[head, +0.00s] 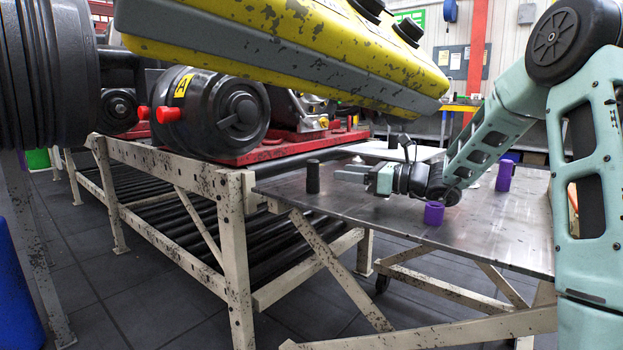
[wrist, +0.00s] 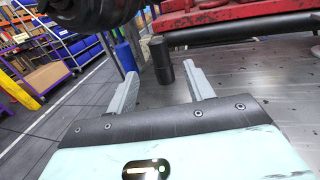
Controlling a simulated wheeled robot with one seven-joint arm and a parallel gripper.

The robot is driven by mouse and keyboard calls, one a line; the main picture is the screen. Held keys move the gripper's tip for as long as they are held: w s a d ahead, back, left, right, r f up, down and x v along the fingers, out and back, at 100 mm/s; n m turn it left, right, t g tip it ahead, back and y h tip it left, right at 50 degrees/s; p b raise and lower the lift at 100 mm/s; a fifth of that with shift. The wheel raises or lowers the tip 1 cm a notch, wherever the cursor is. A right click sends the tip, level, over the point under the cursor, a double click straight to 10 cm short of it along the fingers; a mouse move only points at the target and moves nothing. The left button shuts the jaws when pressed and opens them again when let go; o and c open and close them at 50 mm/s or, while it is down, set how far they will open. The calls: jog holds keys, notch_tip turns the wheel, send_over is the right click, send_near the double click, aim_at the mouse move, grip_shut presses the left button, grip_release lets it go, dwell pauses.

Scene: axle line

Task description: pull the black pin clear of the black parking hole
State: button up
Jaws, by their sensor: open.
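The black pin (head: 312,177) stands upright at the left edge of the metal table (head: 480,235). My gripper (head: 350,174) is open and empty, low over the table and just right of the pin, with its fingers pointing at it. In the wrist view the pin (wrist: 161,62) shows between and beyond the two open fingertips (wrist: 160,76), apart from both. The black parking hole cannot be made out; the foot of the pin hides any opening there.
A purple ringed piece (head: 433,213) and a purple cup-like piece (head: 504,176) stand on the table near my arm. A yellow and grey beam (head: 290,45) hangs above. A roller conveyor frame (head: 235,245) with a red carrier lies left of the table.

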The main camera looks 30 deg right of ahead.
aim_at(313, 167)
jog(key=b+x, duration=0.4)
jog(key=x, duration=0.6)
jog(key=shift+s+r, duration=0.1)
jog(key=c, duration=1.1)
